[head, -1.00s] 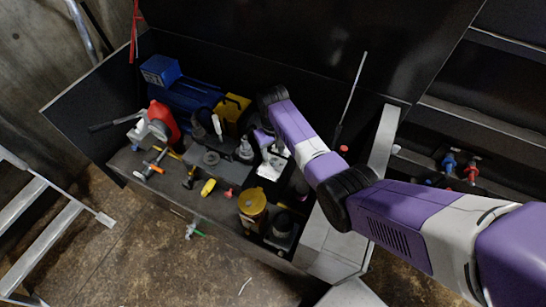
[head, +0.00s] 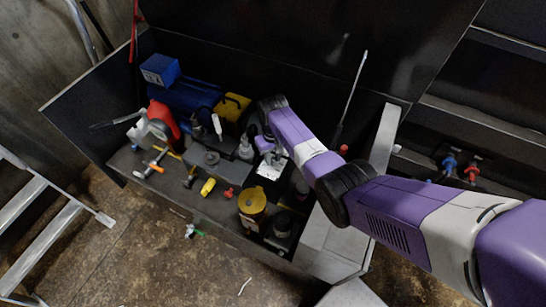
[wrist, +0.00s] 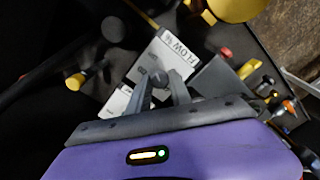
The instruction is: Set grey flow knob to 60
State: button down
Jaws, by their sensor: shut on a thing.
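The white flow panel (wrist: 178,48), printed "FLOW %", lies tilted in the middle of the wrist view. It also shows as a white plate (head: 267,171) below my arm's end in the head view. My gripper (wrist: 159,76) reaches over the panel, its two grey fingers shut on the small grey flow knob (wrist: 158,79). The fingers hide part of the knob and the scale, so I cannot read the setting. In the head view my arm's purple end hides the knob.
A yellow-lidded jar (head: 252,200) stands in front of the panel. A blue machine (head: 190,97), a yellow box (head: 232,106) and a red-and-white device (head: 155,125) stand to the left. A tall thin rod (head: 352,95) rises at the right.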

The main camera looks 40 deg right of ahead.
jog(key=shift+n, duration=0.4)
jog(key=n, duration=0.4)
jog(key=shift+n, duration=0.4)
jog(key=n, duration=1.2)
jog(key=shift+n+b, duration=0.3)
jog(key=n, duration=0.5)
jog(key=shift+n, duration=0.4)
jog(key=c, duration=1.2)
grip_release()
jog(key=shift+o, duration=0.2)
